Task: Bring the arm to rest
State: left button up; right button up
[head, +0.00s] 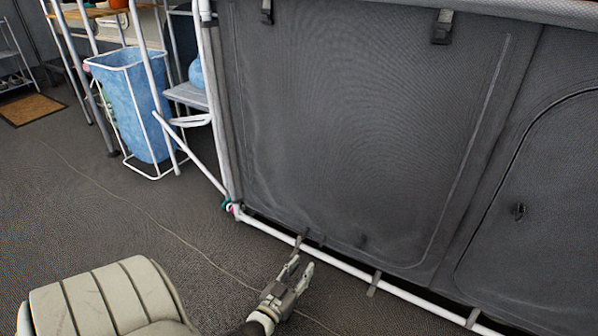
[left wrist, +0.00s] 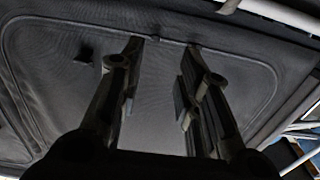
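My left gripper (head: 298,268) is low in the head view, close to the floor and in front of the grey fabric cabinet (head: 350,120). Its two fingers are spread apart with nothing between them. In the left wrist view the gripper (left wrist: 161,52) shows both dark fingers apart, with the grey fabric panel (left wrist: 160,105) behind them. I cannot tell whether the fingertips touch the fabric. My right gripper is in neither view.
A white tube frame (head: 385,286) runs along the cabinet's bottom. A blue bin (head: 135,105) in a white stand is at the upper left. A beige padded seat (head: 105,297) is at the lower left. Grey floor (head: 90,210) with a thin cord lies open between them. A brown mat (head: 30,108) is farther back.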

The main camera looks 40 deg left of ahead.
pick_arm(q)
jog(key=shift+s, duration=0.35)
dwell(0.3)
